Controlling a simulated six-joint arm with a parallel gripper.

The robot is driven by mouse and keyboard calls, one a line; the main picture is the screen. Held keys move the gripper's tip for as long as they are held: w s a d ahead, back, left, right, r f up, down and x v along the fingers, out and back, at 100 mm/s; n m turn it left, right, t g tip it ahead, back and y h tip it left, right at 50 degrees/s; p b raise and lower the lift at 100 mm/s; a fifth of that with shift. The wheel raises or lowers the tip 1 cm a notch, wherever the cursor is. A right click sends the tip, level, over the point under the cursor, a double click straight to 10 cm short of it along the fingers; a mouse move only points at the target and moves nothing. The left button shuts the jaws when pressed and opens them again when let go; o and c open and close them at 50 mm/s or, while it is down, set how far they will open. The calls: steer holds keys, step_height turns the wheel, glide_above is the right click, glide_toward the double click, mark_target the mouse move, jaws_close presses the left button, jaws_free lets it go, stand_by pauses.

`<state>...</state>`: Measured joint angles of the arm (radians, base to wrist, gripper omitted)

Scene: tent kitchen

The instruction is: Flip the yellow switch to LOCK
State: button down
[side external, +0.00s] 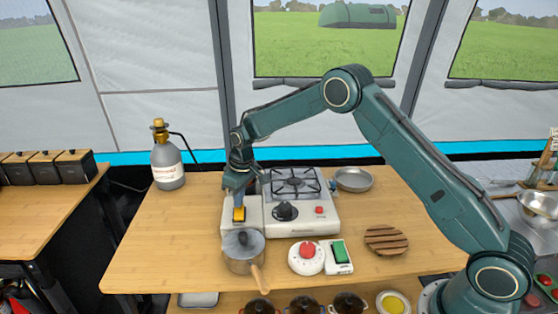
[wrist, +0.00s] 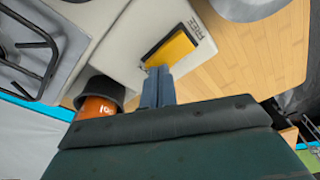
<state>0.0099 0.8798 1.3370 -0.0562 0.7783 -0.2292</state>
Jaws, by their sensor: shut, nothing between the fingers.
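The yellow switch (side external: 239,214) sits on the left side panel of the white camping stove (side external: 302,222). In the wrist view the yellow switch (wrist: 172,48) is a flat rocker with a dark edge. The word FREE is printed beside its far end; no LOCK marking is readable. My gripper (side external: 238,198) points down just behind the switch. In the wrist view my gripper (wrist: 158,72) is shut and empty, its fingertips at the switch's near end. I cannot tell whether they touch it.
A lidded pot (side external: 243,252) stands just in front of the switch. A burner grate (side external: 296,182) lies to its right. An orange canister (wrist: 98,107) is close beside my fingers. A grey bottle (side external: 167,165) stands at back left. The table's left part is clear.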

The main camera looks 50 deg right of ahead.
steer(key=shift+f, duration=0.2)
steer(key=shift+r, duration=3.55)
